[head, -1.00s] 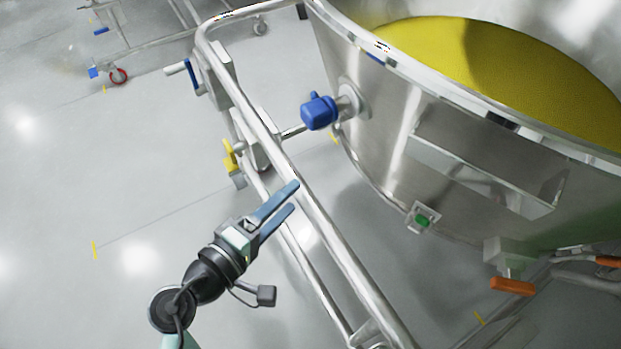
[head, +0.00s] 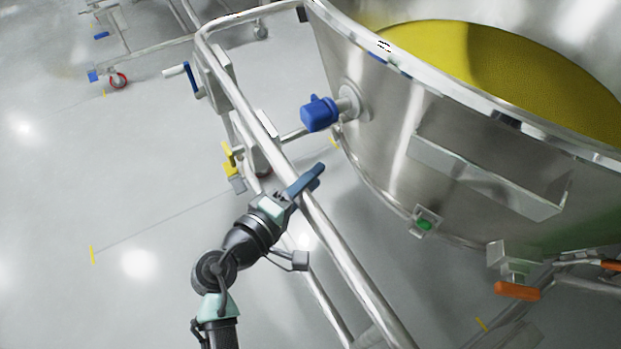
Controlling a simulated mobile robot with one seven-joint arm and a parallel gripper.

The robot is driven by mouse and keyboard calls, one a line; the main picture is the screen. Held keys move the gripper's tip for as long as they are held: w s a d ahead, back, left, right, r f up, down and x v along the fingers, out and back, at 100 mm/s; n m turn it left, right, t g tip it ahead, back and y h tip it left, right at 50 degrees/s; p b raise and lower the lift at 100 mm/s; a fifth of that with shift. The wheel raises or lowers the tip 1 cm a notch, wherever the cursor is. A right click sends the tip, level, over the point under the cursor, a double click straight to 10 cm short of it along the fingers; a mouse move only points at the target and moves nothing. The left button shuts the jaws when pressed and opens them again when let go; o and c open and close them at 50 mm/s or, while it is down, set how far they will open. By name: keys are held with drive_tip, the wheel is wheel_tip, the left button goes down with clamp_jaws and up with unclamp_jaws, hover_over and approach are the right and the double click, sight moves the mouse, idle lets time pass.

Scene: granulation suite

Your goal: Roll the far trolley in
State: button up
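A steel trolley with a tubular push rail (head: 345,255) carries a large round steel bowl (head: 385,130) of yellow powder (head: 500,65). A second tubular trolley frame (head: 150,45) stands farther off at the upper left, partly out of frame, with a red-rimmed caster (head: 117,80). I cannot tell for certain which one the task calls far. My gripper (head: 312,177) is at the nearer trolley's upper rail, its blue fingers overlapping the rail and pointing up and right. The fingers appear almost edge-on, so I cannot tell whether they are closed on the rail or merely beside it.
A blue-capped fitting (head: 320,113) sticks out of the bowl toward the rail. A yellow lever (head: 228,158) and a blue-and-white handle (head: 185,75) are on the frame. An orange handle (head: 517,291) is at the lower right. The floor at left (head: 60,200) is clear.

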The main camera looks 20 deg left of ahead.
clamp_jaws()
idle(1.0)
